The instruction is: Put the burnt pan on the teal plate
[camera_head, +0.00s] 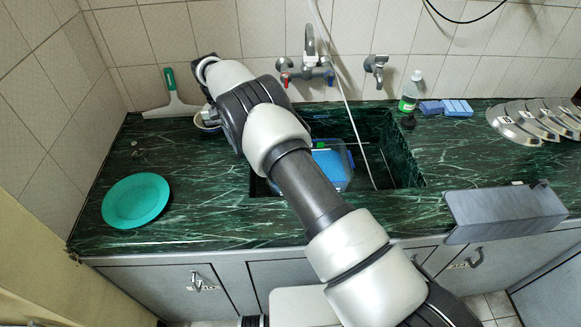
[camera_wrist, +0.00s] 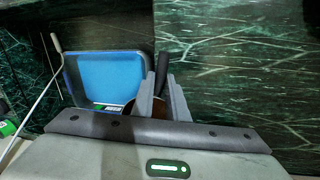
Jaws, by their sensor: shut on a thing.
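The teal plate (camera_head: 136,200) lies flat and empty on the left part of the green marble counter. My gripper (camera_wrist: 163,82) is shut on the burnt pan in the wrist view. The pan's dark handle (camera_wrist: 162,66) sticks up between and past the fingers, and a little of its brownish body (camera_wrist: 151,106) shows beside them. Most of the pan is hidden by the fingers and the wrist. In the head view my arm hides the gripper; a bit of rounded rim (camera_head: 207,122) shows by my wrist, and I cannot tell whether it is the pan.
A blue bin (camera_head: 332,165) stands in the sink (camera_head: 398,150), under my arm. A squeegee (camera_head: 173,97) leans at the back wall, left of the taps (camera_head: 309,66). A bottle (camera_head: 411,92), sponges (camera_head: 457,108) and metal lids (camera_head: 520,122) are at right. Counter around the plate is clear.

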